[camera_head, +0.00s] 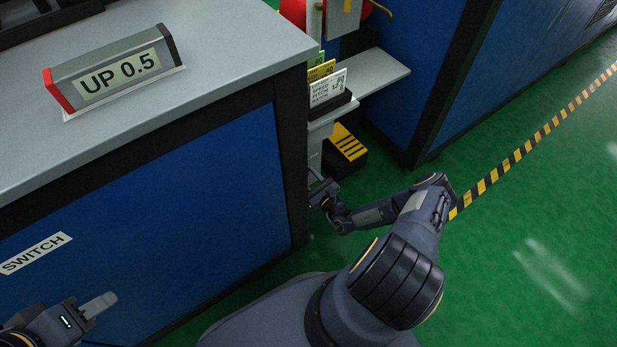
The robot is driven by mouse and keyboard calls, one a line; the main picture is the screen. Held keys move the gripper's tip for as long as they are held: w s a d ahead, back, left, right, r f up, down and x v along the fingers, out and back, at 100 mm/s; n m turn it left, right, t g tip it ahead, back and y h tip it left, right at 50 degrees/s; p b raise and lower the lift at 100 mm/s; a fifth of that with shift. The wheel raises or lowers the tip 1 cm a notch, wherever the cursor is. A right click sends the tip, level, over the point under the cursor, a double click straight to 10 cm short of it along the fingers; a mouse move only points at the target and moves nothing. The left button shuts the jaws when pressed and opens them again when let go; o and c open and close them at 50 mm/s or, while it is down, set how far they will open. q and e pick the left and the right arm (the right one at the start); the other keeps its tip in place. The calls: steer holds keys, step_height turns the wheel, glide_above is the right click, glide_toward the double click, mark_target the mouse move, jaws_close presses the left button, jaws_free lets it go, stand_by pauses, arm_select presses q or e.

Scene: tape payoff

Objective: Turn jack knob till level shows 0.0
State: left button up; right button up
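The level (118,77) is a grey bar with a red end on top of the grey and blue cabinet, and its display reads UP 0.5. My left gripper (98,305) is at the bottom left, in front of the blue cabinet face below the SWITCH label. Only one pale finger shows clearly, so its opening cannot be told. My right gripper (318,190) is low at the cabinet's right corner, below the small shelf. Its fingertips are small and partly hidden. I cannot make out the jack knob; it may be hidden by the cabinet corner or the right gripper.
Upright cards (327,88) marked with speed and pitch stand in a dark holder by a grey shelf (380,75). A yellow and black striped block (347,143) is below. A SWITCH label (35,253) is on the cabinet front. Green floor at the right is free, crossed by a striped line (530,143).

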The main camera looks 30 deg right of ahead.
steer(key=m+b, duration=0.1)
steer(key=m, duration=0.8)
steer(key=shift+s+a, duration=0.1)
steer(key=shift+a, duration=0.05)
steer(key=shift+m, duration=0.4)
stand_by(0.4)
steer(key=o, duration=1)
